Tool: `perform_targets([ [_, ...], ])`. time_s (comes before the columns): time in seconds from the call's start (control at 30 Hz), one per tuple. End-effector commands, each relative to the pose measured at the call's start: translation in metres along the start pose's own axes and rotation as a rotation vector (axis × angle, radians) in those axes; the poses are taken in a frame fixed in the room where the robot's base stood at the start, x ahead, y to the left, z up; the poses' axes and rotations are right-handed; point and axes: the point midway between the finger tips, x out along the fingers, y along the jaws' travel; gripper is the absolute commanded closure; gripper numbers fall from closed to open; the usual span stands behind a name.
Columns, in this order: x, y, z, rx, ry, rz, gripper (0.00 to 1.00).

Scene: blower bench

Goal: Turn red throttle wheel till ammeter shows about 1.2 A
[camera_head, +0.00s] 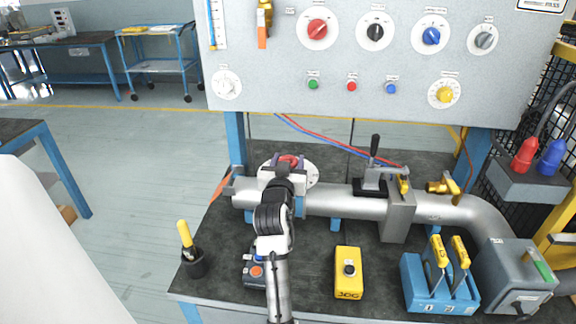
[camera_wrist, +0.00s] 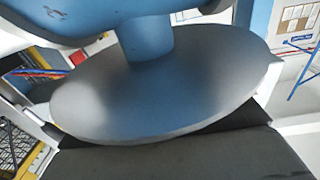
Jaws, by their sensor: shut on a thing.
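The red throttle wheel (camera_head: 289,160) shows as a small patch of red at the top of my gripper, in front of a round white dial plate (camera_head: 310,173) above the grey pipe. My gripper (camera_head: 284,172) is at the wheel and shut on it; my wrist hides the fingertips and most of the wheel. In the wrist view, a large smooth grey-blue disc (camera_wrist: 160,90) with a blue stem fills the middle; I cannot tell what it is. I see no readable ammeter needle or wheel mark.
A lever valve (camera_head: 373,170) and a yellow pendant box (camera_head: 348,272) stand to the right. A black cup with a yellow-handled tool (camera_head: 186,235) stands at left. The knob panel (camera_head: 270,60) rises behind. A blue lever box (camera_head: 440,285) is at front right.

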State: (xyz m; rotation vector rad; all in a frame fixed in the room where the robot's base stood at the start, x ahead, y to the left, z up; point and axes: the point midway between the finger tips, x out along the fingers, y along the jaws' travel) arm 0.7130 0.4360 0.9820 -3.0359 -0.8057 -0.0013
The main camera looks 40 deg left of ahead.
Motion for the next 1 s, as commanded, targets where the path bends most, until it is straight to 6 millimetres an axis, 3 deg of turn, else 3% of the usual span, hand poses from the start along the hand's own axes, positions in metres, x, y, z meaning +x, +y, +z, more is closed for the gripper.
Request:
perform_targets([
  [0.67,0.0000,-0.0003,0.0007,-0.001,-0.002,0.051,0.73],
  [0.7,0.0000,-0.0002,0.0007,-0.001,-0.002,0.051,0.45],
  [0.83,0.0001,-0.0002,0.0006,-0.001,-0.002,0.051,0.28],
  [1.0,0.0001,0.0000,0.0004,-0.001,-0.002,0.051,0.28],
])
